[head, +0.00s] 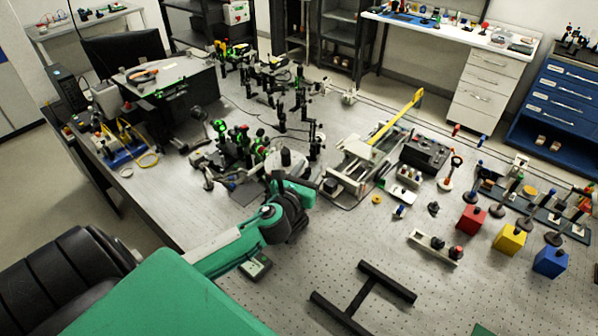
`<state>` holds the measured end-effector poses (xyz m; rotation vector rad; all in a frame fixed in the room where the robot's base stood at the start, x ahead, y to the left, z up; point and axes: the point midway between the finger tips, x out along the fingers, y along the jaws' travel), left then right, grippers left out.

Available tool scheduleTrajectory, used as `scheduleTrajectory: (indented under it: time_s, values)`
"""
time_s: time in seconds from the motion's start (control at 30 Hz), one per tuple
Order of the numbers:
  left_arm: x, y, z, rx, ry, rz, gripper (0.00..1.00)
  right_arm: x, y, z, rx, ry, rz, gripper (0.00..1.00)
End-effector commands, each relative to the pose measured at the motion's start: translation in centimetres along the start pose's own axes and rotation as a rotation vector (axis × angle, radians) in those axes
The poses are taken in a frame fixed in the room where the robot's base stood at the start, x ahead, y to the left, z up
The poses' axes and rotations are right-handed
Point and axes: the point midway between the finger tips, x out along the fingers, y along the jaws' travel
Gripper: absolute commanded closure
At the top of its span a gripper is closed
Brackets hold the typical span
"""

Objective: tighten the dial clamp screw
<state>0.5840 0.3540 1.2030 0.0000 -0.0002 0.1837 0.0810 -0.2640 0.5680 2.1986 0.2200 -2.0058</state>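My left arm reaches in from the lower left over the bench (330,262). My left gripper (281,177) is at the end of its green wrist, in front of a crowded group of dark optical parts. A pale rounded part (290,160) shows just beyond the gripper; I cannot tell whether they touch. The gripper's fingers are small and blend into the dark parts, so their opening is unclear. I cannot pick out the dial clamp screw; it is too small or hidden behind the wrist. My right gripper is not in view.
Posts with green-lit parts (238,134) crowd the left and back. A rail device with a yellow arm (398,117) stands right of the gripper. Red (471,219), yellow (509,238) and blue (550,262) blocks stand at right. A black H-shaped frame (362,296) lies in front.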

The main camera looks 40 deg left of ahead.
Motion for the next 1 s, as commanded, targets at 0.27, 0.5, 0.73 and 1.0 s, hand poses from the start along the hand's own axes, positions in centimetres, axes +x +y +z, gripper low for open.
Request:
scheduleTrajectory:
  time_s: [0.27,0.5,0.73,1.0]
  values:
    - [-4.6,0.0,-0.6,0.001,0.002,-0.003,0.66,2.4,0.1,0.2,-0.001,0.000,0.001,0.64]
    - [-9.2,0.0,-0.6,0.001,0.003,-0.002,0.66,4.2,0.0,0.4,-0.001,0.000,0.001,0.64]
    - [-12.2,0.0,-0.4,0.000,0.003,-0.001,0.66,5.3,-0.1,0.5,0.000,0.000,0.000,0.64]
    - [-13.3,0.0,-0.1,0.000,0.001,0.000,0.66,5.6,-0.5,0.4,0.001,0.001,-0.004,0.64]
